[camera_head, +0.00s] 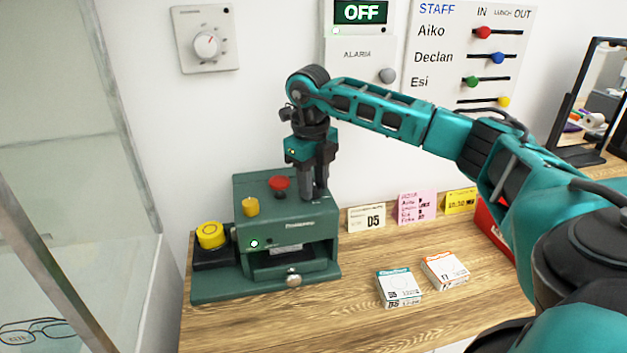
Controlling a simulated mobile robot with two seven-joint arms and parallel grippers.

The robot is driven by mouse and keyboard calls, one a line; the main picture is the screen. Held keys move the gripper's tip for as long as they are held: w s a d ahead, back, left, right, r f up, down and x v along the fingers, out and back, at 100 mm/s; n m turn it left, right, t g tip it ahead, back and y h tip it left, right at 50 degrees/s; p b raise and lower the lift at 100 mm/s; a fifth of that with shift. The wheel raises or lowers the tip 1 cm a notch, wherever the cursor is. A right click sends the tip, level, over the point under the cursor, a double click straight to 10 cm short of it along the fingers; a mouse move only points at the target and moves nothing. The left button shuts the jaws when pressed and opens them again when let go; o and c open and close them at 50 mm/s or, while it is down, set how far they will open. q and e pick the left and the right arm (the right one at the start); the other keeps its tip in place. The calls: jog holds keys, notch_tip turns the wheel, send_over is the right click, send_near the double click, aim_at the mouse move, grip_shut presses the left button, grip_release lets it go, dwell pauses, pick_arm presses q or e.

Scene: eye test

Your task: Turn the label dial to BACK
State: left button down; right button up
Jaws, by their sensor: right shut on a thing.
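A green machine (262,218) stands on the wooden table, with a red knob (279,184) and a yellow knob (250,206) on top. My right gripper (313,190) points straight down at the right side of its top. Its fingers are shut on a small dark part there, mostly hidden between them, so I cannot tell whether it is the label dial. No BACK marking can be read. A separate white dial (206,44) with a red mark is on the wall panel at upper left, apart from the gripper. My left gripper is not in view.
A yellow button (211,235) sits at the machine's left. Two small boxes (398,286) (444,269) lie on the table to its right. Cards (367,218) stand along the wall. A glass case (70,150) bounds the left. Sliders (483,33) are on the staff board.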

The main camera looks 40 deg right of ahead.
jog(key=o, duration=1)
jog(key=r, duration=0.4)
jog(key=r+p, duration=0.1)
jog(key=r, duration=0.7)
jog(key=shift+a+r+p, duration=0.35)
jog(key=shift+r+p, duration=0.05)
